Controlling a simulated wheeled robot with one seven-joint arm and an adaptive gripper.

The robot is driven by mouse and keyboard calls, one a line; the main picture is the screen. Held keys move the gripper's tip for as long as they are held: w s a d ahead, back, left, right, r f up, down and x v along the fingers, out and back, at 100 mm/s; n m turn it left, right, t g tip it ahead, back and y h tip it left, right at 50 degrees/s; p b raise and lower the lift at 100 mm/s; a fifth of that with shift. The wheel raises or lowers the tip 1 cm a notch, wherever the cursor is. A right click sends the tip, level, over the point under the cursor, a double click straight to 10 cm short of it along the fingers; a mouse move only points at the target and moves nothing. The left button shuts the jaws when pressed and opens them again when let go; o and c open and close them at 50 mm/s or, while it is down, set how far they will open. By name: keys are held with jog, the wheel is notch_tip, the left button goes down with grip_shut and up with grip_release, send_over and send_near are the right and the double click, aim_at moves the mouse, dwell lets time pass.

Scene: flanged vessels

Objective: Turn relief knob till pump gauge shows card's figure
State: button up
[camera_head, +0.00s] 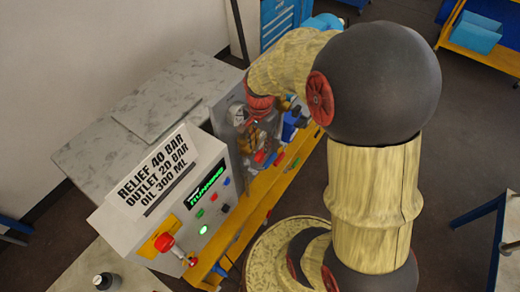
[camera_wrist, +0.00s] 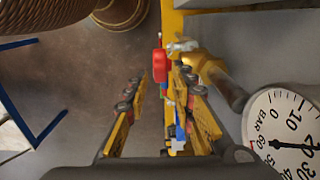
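The white card (camera_head: 158,172) on the cabinet in the head view reads RELIEF 40 BAR, OUTLET 20 BAR, OIL 300 ML. A round white gauge (camera_wrist: 284,138) marked BAR is cut off at the right of the wrist view. Its dark needle lies nearly level in the picture; I cannot read its figure surely. A red knob (camera_wrist: 160,63) shows beyond the fingertips, beside a brass-coloured fitting (camera_wrist: 217,80) with a grey end. I cannot tell whether it is the relief knob. My gripper (camera_wrist: 161,95) is open, with nothing seen held between its fingers. In the head view my arm hides much of it.
The cabinet's display (camera_head: 206,186) reads RUNNING, above coloured buttons and a red-knobbed lever (camera_head: 165,242). A yellow rail (camera_head: 228,233) runs along the bench front. A grey worktop (camera_head: 140,110) stands behind. A blue tool cabinet (camera_head: 283,18) stands farther back. Open floor lies right.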

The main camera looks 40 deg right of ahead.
aim_at(261, 152)
jog(key=shift+f, duration=2.1)
grip_shut()
